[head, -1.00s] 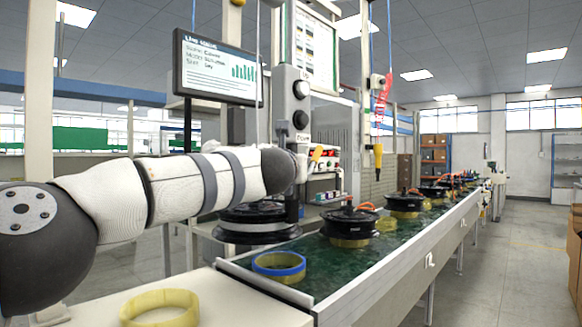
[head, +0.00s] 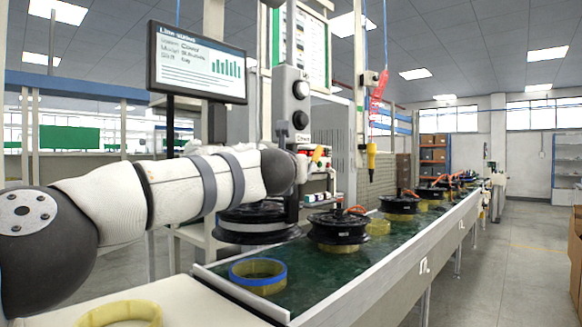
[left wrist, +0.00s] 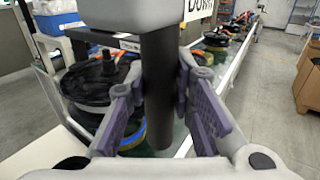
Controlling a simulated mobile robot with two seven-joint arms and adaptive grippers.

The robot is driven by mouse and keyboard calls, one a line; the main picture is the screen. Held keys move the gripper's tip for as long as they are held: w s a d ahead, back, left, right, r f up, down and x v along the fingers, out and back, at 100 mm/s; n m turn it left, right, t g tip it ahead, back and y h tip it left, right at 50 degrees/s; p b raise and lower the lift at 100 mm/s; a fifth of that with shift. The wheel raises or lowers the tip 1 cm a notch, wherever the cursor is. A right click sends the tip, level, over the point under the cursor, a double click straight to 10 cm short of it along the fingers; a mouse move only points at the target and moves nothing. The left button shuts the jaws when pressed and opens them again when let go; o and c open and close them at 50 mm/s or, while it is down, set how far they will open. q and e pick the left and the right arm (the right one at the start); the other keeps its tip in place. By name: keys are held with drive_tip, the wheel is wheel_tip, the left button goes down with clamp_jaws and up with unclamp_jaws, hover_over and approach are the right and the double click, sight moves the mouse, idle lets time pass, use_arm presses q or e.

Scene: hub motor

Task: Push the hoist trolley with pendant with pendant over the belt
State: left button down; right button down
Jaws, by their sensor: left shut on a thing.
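The hoist pendant (head: 292,95) is a tall grey box with dark round buttons and a black tube below. In the left wrist view the black tube (left wrist: 158,90) stands upright between the purple-grey pads of my left gripper (left wrist: 160,108), which is shut on it. In the head view my wrist hides the fingers. A black hub motor (head: 252,228) with a pale rim hangs beside the tube, near the belt's left edge; it also shows left of the tube in the wrist view (left wrist: 88,88). The green belt (head: 325,270) runs away to the right. My right gripper is not in view.
A yellow ring with a blue rim (head: 258,275) sits on the belt's near end. Several black motors (head: 338,228) stand along it. A yellow ring (head: 120,315) lies on the pale near table. A red hanging tool (head: 377,95) and a screen (head: 197,62) are behind.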

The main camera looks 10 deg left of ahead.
use_arm(q)
drive_tip(key=c, duration=1.7)
unclamp_jaws()
drive_tip(key=shift+r, duration=0.15)
drive_tip(key=o, duration=0.3)
drive_tip(key=shift+w+d, duration=0.2)
drive_tip(key=shift+o, duration=0.2)
drive_tip(key=shift+s+a, duration=0.1)
drive_tip(key=shift+s, duration=0.05)
drive_tip(key=s, duration=1.1)
drive_tip(key=shift+s+a, duration=0.2)
drive_tip(key=shift+s, duration=0.2)
